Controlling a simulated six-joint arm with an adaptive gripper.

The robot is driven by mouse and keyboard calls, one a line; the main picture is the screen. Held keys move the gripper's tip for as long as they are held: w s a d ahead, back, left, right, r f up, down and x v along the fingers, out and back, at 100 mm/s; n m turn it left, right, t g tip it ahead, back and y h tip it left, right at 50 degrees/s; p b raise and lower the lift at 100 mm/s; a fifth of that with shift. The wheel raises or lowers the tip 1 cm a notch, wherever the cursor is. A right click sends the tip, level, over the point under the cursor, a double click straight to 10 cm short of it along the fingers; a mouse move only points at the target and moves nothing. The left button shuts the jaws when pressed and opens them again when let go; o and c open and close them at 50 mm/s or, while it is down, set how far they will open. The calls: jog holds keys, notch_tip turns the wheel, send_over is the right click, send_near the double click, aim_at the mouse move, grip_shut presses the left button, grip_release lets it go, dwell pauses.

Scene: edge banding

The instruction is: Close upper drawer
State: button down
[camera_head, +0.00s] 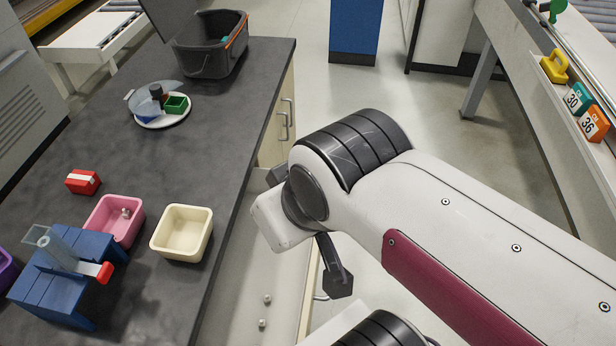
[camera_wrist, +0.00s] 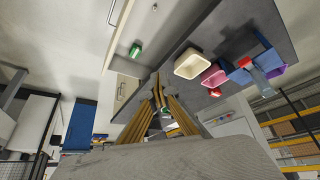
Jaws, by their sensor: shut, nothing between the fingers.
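The upper drawer (camera_head: 252,300) stands pulled out from the cabinet under the dark counter, on its right side in the head view. My gripper (camera_wrist: 157,90) is shut and empty, close to the drawer and cabinet side in the wrist view. In the head view my arm hides part of the drawer and most of the gripper.
On the counter (camera_head: 130,215) are a cream bin (camera_head: 183,233), a pink bin (camera_head: 110,222), a blue stand (camera_head: 60,285), a red block (camera_head: 82,182), a white plate (camera_head: 160,120) and a dark tub (camera_head: 210,58).

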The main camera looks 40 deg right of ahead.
jog(key=w+d+f+m+y, duration=0.1)
jog(key=w+d+f+m, duration=0.3)
jog(key=d+f+m, duration=0.5)
jog(key=w+d+f+m+g+y, duration=0.1)
jog(key=w+d+f+m, duration=0.3)
jog(key=d+f+m, duration=0.5)
jog(key=w+d+f+m+g+y, duration=0.1)
jog(key=w+d+f+m, duration=0.3)
jog(key=d+f+m, duration=0.4)
jog(key=d+f, duration=0.3)
jog(key=d, duration=0.4)
jog(key=shift+w+f+m, duration=0.15)
jog(key=shift+f+m, duration=0.25)
jog(key=shift+f, duration=0.15)
